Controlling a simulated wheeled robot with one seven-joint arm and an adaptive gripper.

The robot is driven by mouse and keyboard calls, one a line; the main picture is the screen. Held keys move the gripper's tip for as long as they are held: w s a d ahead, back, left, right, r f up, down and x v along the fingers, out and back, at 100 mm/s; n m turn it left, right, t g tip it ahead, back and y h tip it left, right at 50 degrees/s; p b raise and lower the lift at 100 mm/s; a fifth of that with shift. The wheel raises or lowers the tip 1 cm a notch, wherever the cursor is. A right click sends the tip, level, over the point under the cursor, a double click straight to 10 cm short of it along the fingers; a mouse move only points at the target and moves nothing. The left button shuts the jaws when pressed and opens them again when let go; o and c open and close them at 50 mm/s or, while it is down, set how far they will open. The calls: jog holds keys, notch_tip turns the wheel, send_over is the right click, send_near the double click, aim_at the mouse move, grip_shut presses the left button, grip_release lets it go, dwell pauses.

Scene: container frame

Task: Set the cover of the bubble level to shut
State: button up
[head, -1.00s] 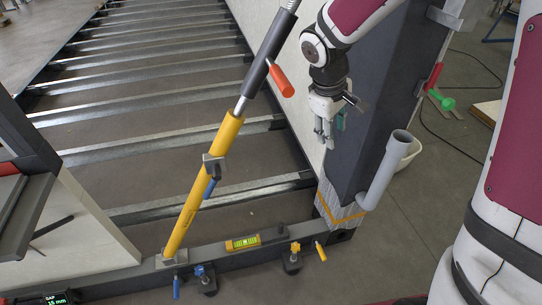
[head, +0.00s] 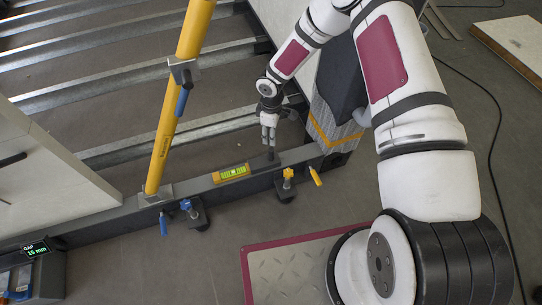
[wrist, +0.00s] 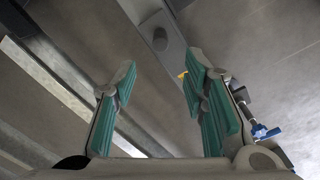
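The bubble level (head: 231,173) is a small yellow block with a bright green vial, lying on the dark bottom beam (head: 205,186) in the head view. Its vial is in plain sight. Just right of it, a dark knob (head: 271,156) stands up from the beam; it also shows in the wrist view (wrist: 160,39), on a flat grey strip. I cannot tell for certain whether this belongs to the cover. My gripper (head: 269,142) points down close above the knob. In the wrist view, my gripper's teal-padded fingers (wrist: 160,66) are apart with nothing between them.
A yellow prop (head: 178,100) rises from the beam left of the level. Clamps with a blue knob (head: 186,205) and a yellow knob (head: 288,174) sit at the beam's front edge. A gap display (head: 36,248) reads 15 mm.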

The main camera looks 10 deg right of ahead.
aim_at(271, 153)
notch_tip(271, 153, down, 14)
jog(key=b, duration=0.4)
jog(key=shift+b, duration=0.3)
jog(key=shift+r, duration=0.1)
grip_shut()
